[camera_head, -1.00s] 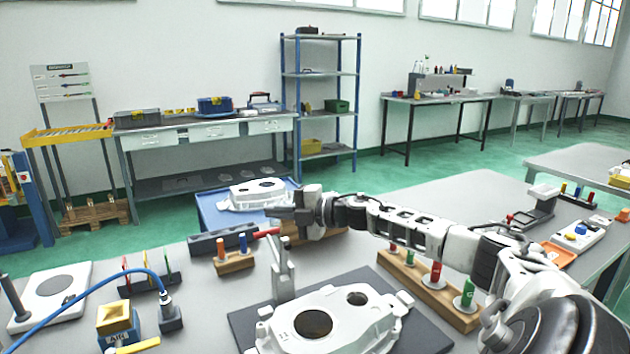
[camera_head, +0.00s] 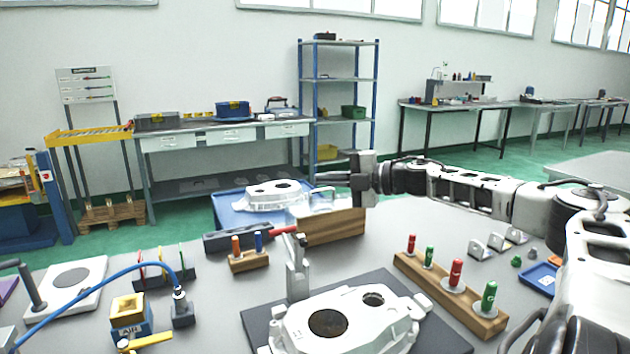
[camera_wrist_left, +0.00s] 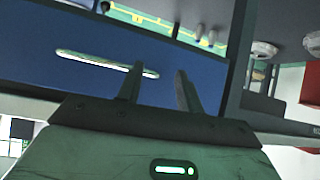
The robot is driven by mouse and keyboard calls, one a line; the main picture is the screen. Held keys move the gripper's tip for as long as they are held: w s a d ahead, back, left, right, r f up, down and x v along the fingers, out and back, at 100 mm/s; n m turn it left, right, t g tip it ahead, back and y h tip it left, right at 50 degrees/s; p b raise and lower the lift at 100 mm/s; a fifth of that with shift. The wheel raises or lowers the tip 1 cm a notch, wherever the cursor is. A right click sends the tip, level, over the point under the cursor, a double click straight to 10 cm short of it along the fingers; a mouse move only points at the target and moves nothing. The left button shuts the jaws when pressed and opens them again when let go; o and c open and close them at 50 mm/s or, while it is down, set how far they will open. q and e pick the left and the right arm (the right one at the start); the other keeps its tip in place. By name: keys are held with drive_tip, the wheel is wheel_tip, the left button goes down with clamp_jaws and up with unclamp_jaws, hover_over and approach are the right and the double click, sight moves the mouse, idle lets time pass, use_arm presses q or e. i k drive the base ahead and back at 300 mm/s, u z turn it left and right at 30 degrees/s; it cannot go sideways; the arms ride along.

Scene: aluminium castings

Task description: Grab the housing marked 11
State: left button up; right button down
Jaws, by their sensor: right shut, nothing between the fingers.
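One pale cast housing (camera_head: 380,325) with two round holes lies on a dark mat (camera_head: 440,340) at the front of the bench. A second pale housing (camera_head: 262,197) lies on a blue tray (camera_head: 228,213) farther back. I cannot read the number 11 on either one. My right gripper (camera_head: 328,177) is shut and empty, pointing left. In the picture its tips are just right of and slightly above the rear housing. My left gripper shows only in the left wrist view (camera_wrist_left: 158,85), with its fingers apart and nothing between them, over a blue surface with a pale slot.
A wooden block (camera_head: 330,228) stands below my right gripper. A grey clamp with a red handle (camera_head: 297,270) stands behind the front housing. A wooden rack (camera_head: 450,296) with red and green plugs is at right. A blue cable (camera_head: 95,278) arches at left.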

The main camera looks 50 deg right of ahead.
sight(368, 320)
drive_tip(key=k, duration=1.5)
